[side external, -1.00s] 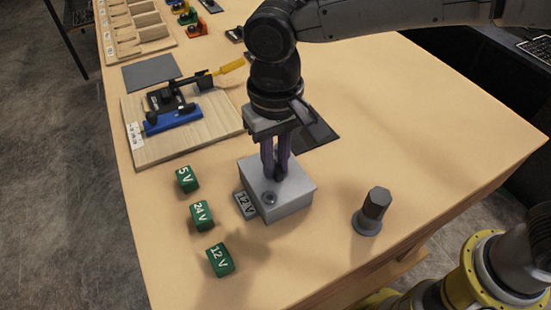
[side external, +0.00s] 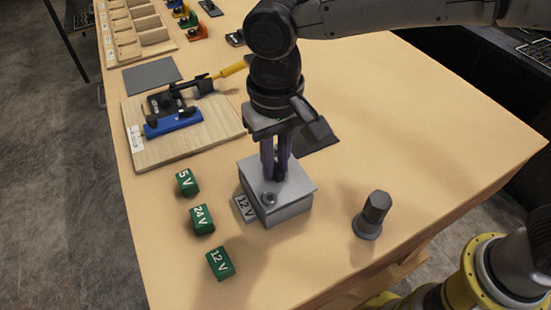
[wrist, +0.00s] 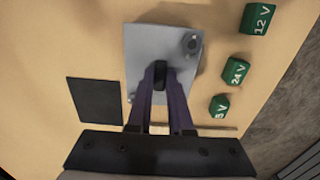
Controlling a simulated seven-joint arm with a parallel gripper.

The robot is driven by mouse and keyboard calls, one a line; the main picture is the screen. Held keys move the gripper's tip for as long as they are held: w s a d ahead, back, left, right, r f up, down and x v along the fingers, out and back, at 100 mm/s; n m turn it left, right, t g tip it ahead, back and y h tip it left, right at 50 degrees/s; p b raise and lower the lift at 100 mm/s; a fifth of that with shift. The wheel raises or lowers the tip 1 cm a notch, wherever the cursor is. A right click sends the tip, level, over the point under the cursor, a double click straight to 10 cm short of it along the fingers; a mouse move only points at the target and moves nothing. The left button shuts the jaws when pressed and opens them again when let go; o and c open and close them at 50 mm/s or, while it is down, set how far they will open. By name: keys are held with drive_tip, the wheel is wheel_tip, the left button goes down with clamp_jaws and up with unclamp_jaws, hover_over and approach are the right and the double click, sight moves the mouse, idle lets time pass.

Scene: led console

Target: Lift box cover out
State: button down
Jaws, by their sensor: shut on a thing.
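A grey box (side external: 288,213) stands on the table with a "12 V" label plate (side external: 244,208) at its left side. Its flat grey cover (side external: 298,187) lies over it, and its edge now shows as a distinct plate overhanging the box walls. Whether there is a gap under it is hard to tell. My gripper (side external: 274,177) points straight down over the cover, its purple fingers shut on the dark handle in the cover's middle. In the wrist view the fingers (wrist: 161,78) close around this handle on the cover (wrist: 150,42); the box below is hidden.
Green blocks marked 5 V (side external: 187,182), 24 V (side external: 202,219) and 12 V (side external: 220,263) stand left of the box. A dark hexagonal peg (side external: 374,210) stands right. A wooden board with a clamp (side external: 172,117) is behind left.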

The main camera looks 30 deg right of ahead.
sight(276, 166)
drive_tip(key=shift+r, duration=0.35)
idle(0.3)
drive_tip(key=shift+r, duration=1.95)
